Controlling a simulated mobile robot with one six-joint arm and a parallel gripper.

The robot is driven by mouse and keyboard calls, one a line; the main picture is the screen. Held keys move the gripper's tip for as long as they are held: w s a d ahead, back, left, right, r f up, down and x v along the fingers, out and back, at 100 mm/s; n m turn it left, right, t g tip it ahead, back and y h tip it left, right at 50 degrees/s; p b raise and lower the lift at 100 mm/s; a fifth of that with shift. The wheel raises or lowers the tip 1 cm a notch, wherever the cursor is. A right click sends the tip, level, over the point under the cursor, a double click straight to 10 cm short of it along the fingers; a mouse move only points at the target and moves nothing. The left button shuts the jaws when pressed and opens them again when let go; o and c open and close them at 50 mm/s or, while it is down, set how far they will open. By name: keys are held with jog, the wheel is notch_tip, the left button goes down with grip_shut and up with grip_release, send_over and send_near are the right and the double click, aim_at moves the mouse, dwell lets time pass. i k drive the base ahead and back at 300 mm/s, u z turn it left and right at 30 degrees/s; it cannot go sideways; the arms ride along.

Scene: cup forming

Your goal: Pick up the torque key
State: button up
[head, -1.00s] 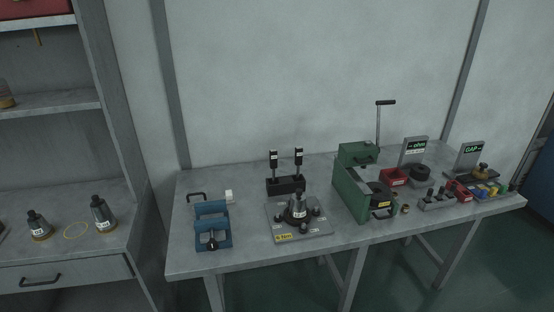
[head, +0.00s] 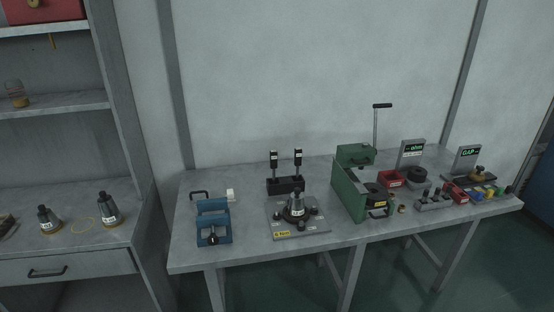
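Two upright black-handled tools with small white labels, the left one (head: 273,159) and the right one (head: 298,158), stand in a black block (head: 285,186) at the back of the grey workbench. They look like torque keys, but the labels are too small to read, so I cannot tell which is which. In front of them, a grey plate (head: 285,234) with a yellow label carries a dark conical part (head: 297,202) ringed by several black knobs. My gripper is not in view.
A blue fixture (head: 213,222) stands left on the workbench (head: 260,254). A green press (head: 349,190) with a tall lever (head: 376,128) is right of the plate. Red bins, gauges with green displays (head: 413,148) and small parts fill the right end. A shelf unit (head: 60,187) stands left.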

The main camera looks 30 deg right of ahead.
aim_at(272, 154)
jog(key=u, duration=0.2)
jog(key=k, duration=0.95)
jog(key=z, duration=0.85)
jog(key=i, duration=1.25)
